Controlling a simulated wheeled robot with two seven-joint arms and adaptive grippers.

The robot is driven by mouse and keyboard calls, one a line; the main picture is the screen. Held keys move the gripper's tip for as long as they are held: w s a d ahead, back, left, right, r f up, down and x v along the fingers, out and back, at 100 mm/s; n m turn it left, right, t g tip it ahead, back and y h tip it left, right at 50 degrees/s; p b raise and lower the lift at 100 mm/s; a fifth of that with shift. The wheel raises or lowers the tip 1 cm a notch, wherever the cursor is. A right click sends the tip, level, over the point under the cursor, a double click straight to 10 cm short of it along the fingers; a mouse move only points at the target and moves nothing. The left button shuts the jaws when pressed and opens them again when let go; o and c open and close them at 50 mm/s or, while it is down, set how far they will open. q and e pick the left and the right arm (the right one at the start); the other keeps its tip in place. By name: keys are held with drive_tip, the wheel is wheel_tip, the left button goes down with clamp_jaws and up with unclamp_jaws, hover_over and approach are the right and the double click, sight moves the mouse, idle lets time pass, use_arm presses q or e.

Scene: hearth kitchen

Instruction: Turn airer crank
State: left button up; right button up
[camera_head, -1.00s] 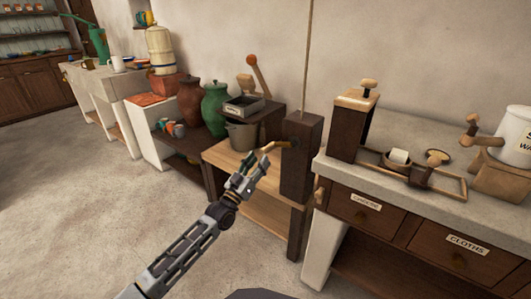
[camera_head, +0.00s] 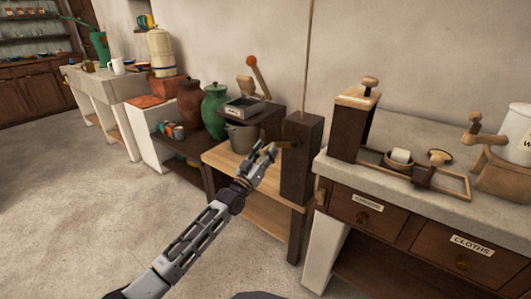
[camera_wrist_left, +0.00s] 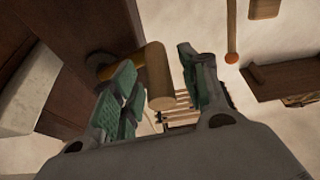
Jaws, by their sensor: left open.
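The airer crank sits on a dark wooden post (camera_head: 301,160) with a rope rising above it. Its crank arm (camera_head: 285,145) shows in the head view, with the handle end mostly hidden by my left gripper (camera_head: 262,157). In the left wrist view the wooden crank handle (camera_wrist_left: 156,78) lies between the two green-padded fingers of my open left gripper (camera_wrist_left: 160,88). The gap on the right side of the handle is visible; I cannot tell whether the left finger touches it. My right gripper is not in view.
A light wooden bench (camera_head: 228,160) with a metal pot (camera_head: 241,137) stands left of the post. A stone counter (camera_head: 345,171) with drawers stands close on the right. Green (camera_head: 214,110) and brown jars stand further left. The floor in front is clear.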

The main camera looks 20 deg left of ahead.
use_arm(q)
drive_tip(key=shift+c, duration=0.2)
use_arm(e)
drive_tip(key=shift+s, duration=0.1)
use_arm(q)
clamp_jaws()
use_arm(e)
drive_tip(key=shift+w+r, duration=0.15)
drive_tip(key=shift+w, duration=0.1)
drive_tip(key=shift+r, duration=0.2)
